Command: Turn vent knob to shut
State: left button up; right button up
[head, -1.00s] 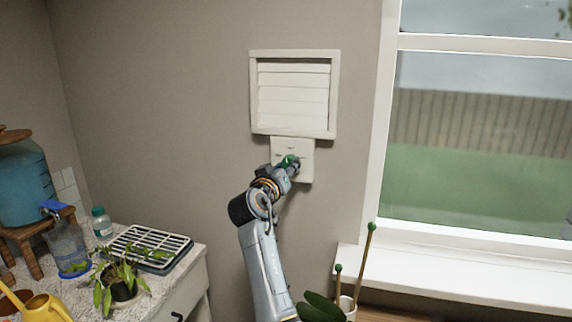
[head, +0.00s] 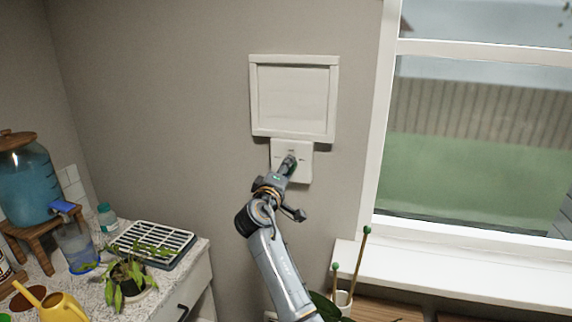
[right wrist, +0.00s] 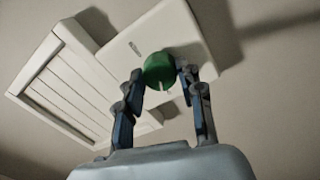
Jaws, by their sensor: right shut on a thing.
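The vent (head: 292,98) is a white framed panel high on the grey wall. Its slats look flat and closed in the head view, and they also show in the right wrist view (right wrist: 66,90). Below it is a white knob plate (head: 304,172) with small marks. The round green knob (right wrist: 159,66) stands out from the plate, with a pale pointer mark on its rim. My right gripper (head: 290,164) is at the plate, its two fingers on either side of the knob and shut on it. In the head view the gripper mostly hides the knob. My left gripper is not in view.
A window (head: 480,130) with a white sill (head: 450,280) is at the right. A counter (head: 180,285) at the left holds a blue water dispenser (head: 28,185), a rack (head: 155,240), a plant and a yellow watering can (head: 62,308). The wall around the vent is clear.

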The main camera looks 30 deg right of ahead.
jog(key=shift+r+n+p, duration=0.1)
jog(key=shift+n+p, duration=0.2)
jog(key=shift+n, duration=0.2)
jog(key=o, duration=1.2)
jog(key=shift+d, duration=0.1)
jog(key=v, duration=1.2)
jog(key=shift+f, duration=0.2)
jog(key=shift+f, duration=0.1)
